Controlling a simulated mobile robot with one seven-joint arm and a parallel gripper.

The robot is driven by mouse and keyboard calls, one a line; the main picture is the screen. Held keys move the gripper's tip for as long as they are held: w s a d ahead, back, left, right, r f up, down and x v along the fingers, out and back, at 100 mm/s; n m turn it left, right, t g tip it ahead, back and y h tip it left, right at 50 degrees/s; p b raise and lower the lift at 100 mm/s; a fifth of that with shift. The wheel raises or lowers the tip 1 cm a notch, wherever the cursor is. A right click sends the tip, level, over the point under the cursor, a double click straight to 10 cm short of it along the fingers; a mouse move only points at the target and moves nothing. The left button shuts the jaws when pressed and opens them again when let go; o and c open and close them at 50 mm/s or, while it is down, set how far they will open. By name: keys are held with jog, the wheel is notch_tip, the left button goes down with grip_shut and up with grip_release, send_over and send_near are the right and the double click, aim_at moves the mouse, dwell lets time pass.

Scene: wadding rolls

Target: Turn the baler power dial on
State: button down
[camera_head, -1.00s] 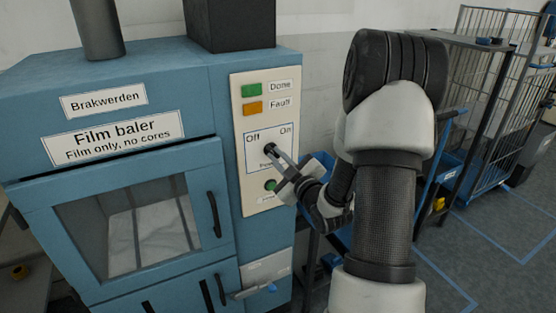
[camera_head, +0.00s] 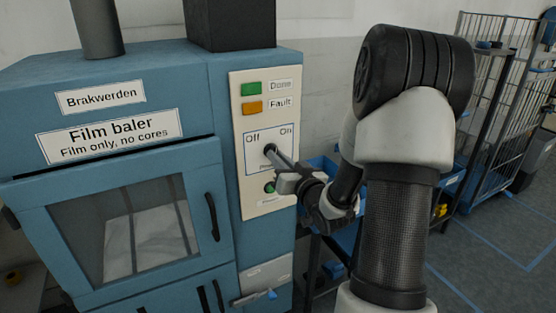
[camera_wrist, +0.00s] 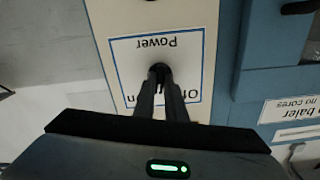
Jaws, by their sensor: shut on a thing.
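The blue film baler (camera_head: 110,200) stands at the left in the head view. Its cream control panel (camera_head: 255,195) has a blue-framed power field with "Off" at upper left and "On" at upper right. The dark power dial (camera_head: 269,149) sits in that field. It also shows in the wrist view (camera_wrist: 159,69), at the tips of my fingers. My gripper (camera_head: 275,157) is shut on the dial, reaching in from the right. The fingers hide much of the dial, so I cannot tell which way it points.
Green "Done" (camera_head: 251,88) and orange "Fault" (camera_head: 252,107) lights sit above the power field. A lever with a blue tip (camera_head: 271,295) juts out lower down. A wire cage trolley (camera_head: 500,110) stands at the right.

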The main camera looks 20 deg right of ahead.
jog(key=m+p, duration=0.1)
jog(key=m, duration=0.5)
dwell(0.6)
jog(key=c, duration=1.8)
grip_release()
